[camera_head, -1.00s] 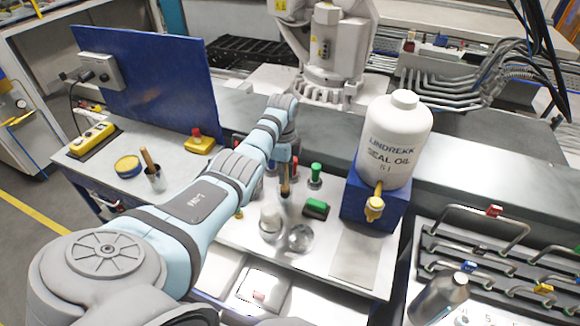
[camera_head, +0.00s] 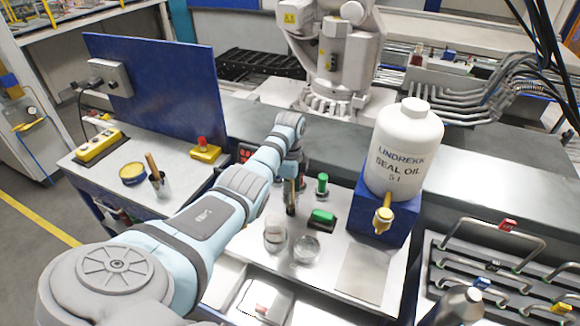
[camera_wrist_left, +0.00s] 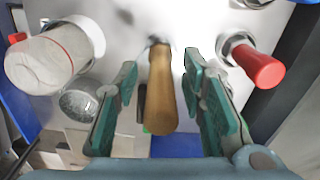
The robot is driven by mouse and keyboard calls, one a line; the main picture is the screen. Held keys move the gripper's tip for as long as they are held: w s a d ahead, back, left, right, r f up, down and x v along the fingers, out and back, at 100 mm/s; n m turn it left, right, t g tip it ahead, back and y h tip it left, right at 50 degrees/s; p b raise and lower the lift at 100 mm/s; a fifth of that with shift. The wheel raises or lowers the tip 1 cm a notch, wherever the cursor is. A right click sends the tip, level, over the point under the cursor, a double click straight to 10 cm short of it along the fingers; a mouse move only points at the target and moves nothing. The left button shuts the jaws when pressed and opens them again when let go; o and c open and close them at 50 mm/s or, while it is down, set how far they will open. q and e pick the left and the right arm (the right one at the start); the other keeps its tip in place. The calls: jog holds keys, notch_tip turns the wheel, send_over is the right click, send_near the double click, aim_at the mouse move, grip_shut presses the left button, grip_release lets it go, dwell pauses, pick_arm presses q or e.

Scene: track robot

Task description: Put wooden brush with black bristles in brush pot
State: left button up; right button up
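The wooden brush (camera_head: 291,197) stands upright on the white worktop, below my left wrist in the head view. Its tan handle (camera_wrist_left: 161,95) points up towards the camera in the left wrist view; its bristle end is hard to make out. My left gripper (camera_wrist_left: 163,85) is open, with its green fingers on either side of the handle and a gap on both sides. In the head view the wrist hides most of this gripper. My right gripper is not in view.
A clear jar (camera_head: 275,237), a glass dish (camera_head: 307,249), a green-topped block (camera_head: 322,219) and a green-capped item (camera_head: 322,184) stand close by. A red-handled item (camera_wrist_left: 262,68) is right of the gripper. A large oil bottle (camera_head: 404,150) stands on a blue stand.

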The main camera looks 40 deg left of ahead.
pick_arm(q)
notch_tip(320, 180, up, 12)
jog(key=shift+r, duration=0.1)
dwell(0.5)
